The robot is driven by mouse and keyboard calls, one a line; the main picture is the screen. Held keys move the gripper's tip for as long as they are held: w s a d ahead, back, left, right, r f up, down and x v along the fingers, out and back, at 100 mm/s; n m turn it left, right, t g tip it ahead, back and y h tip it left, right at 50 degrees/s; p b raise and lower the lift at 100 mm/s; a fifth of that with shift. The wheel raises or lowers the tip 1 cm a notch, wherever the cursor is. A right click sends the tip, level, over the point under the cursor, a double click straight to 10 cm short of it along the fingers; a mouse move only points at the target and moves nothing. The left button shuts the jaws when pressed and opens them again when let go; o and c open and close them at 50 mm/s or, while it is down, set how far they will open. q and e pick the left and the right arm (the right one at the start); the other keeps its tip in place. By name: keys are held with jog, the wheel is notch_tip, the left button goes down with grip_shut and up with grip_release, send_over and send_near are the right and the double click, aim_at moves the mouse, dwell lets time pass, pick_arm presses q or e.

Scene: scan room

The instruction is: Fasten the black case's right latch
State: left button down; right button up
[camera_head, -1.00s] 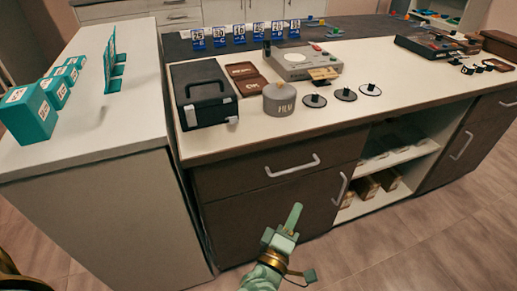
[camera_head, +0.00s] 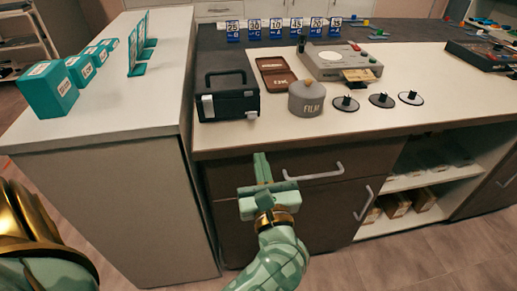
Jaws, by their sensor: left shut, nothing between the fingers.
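The black case (camera_head: 230,105) stands closed on the white counter near its left end, its handle raised on top. A pale latch shows at the left of its front. The right latch is a small pale patch (camera_head: 250,94) at the right of the front; the picture is too small to tell whether it is fastened. My left gripper (camera_head: 262,166) is shut and empty, fingers pointing up. It is in front of the drawer, below the counter's front edge and apart from the case. My right gripper is not in view.
Several black-knobbed discs (camera_head: 381,100) lie farther right. The counter edge (camera_head: 300,147) and drawer handle (camera_head: 312,173) are near my gripper. A white side cabinet (camera_head: 110,110) stands left.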

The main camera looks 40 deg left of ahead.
aim_at(254, 144)
pick_arm(q)
jog(key=b+x, duration=0.1)
jog(key=x, duration=0.7)
jog(key=shift+w+a+b, duration=0.2)
jog(key=shift+a+b, duration=0.1)
jog(key=shift+w+a, duration=0.1)
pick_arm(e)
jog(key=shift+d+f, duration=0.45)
pick_arm(q)
jog(key=shift+r, duration=0.1)
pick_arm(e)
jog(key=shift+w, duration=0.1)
